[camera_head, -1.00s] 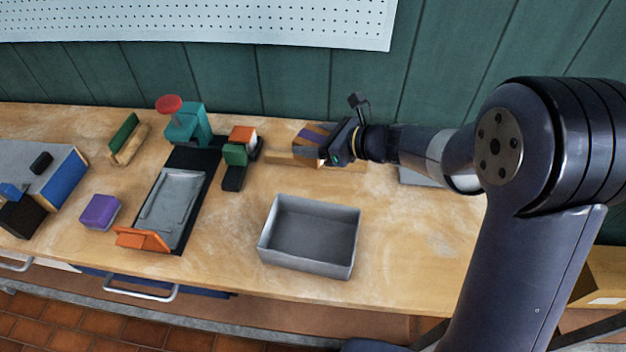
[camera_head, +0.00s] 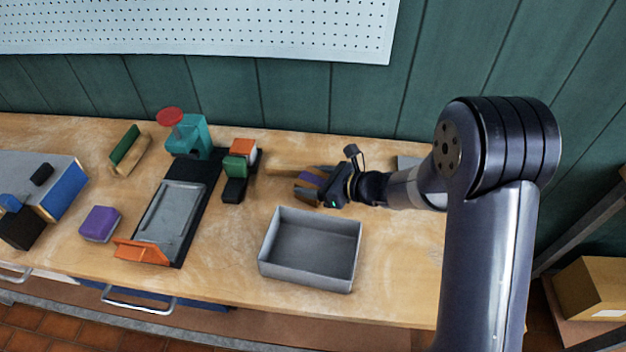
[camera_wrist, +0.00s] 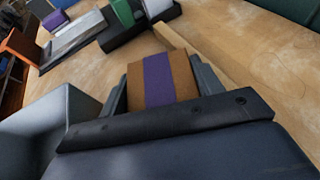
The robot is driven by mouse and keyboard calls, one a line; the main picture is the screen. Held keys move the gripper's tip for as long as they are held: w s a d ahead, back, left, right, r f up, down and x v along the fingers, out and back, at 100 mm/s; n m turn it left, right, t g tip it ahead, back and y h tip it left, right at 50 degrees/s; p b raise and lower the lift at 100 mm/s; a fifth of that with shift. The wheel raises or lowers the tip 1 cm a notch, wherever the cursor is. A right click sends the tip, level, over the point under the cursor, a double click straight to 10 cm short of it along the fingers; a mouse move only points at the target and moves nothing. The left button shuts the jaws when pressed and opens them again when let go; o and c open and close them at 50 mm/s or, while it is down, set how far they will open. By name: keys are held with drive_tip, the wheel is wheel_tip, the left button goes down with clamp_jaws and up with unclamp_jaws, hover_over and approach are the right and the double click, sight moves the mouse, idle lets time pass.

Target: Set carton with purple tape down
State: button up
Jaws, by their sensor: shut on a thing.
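The carton with purple tape (camera_head: 310,181) is brown with a purple band. It also shows in the wrist view (camera_wrist: 160,80), between the two fingers. My gripper (camera_head: 318,188) is shut on it, behind the grey open bin. The wrist view shows one finger (camera_wrist: 118,92) along its left side and the other along its right side. I cannot tell whether the carton's underside touches the bench.
The empty grey bin (camera_head: 309,276) stands just in front of the carton. A wooden strip (camera_head: 280,170) lies behind the carton. A black-based device with a grey plate (camera_head: 172,212) and a purple block (camera_head: 100,224) are left. Bare bench lies right of the bin.

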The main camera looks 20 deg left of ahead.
drive_tip(key=shift+f, duration=0.15)
drive_tip(key=o, duration=1.1)
drive_tip(key=shift+r, duration=0.3)
drive_tip(key=v, duration=1.2)
drive_tip(key=shift+b, duration=0.4)
